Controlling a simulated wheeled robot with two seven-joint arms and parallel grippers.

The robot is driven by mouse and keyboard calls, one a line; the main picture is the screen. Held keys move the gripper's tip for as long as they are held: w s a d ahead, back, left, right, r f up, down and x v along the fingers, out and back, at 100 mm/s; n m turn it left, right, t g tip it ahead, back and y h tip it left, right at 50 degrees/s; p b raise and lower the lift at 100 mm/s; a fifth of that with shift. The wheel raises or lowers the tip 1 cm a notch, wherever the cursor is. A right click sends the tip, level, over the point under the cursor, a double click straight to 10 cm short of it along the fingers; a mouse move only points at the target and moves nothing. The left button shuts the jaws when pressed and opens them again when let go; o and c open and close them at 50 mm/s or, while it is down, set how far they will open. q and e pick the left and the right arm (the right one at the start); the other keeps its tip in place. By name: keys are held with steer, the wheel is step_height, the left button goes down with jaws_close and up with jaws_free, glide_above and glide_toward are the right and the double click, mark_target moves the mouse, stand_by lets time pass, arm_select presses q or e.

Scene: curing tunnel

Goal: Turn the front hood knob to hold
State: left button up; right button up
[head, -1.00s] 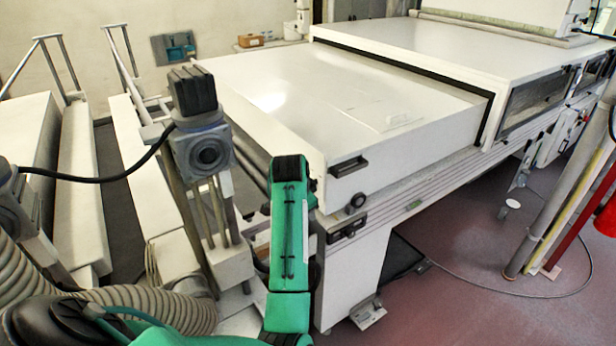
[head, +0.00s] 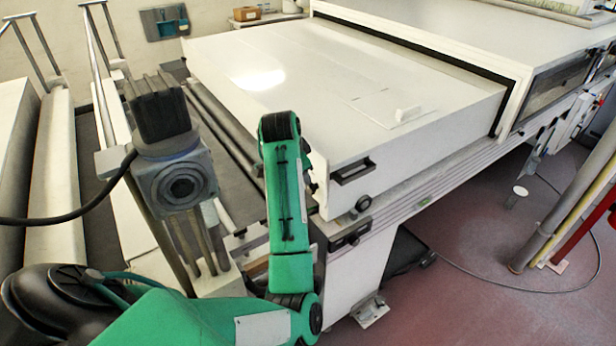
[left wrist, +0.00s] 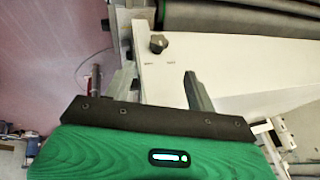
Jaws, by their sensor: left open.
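My left gripper (left wrist: 158,74) is open and empty. The knob lies ahead of the gap between its fingers, apart from both. In the head view my green left arm reaches toward the hood's near corner, and its gripper is hidden there. My right gripper is in no view.
A grey post with a boxy motor head (head: 178,180) stands close on the left, with a black cable. A dark conveyor belt (head: 228,150) runs beside the hood. A black-fronted fixture (head: 350,235) sits below the knob.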

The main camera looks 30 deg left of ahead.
arm_select(q)
steer(key=p, duration=0.4)
glide_above(309, 189)
steer(key=s, duration=0.2)
step_height(309, 189, down, 8)
steer(key=shift+s+d, duration=0.15)
steer(key=shift+x, duration=1.25)
steer(key=shift+f, duration=0.3)
steer(key=shift+f+p, duration=0.2)
steer(key=shift+p, duration=0.1)
steer(key=shift+w+f, duration=0.35)
steer(key=c, duration=1)
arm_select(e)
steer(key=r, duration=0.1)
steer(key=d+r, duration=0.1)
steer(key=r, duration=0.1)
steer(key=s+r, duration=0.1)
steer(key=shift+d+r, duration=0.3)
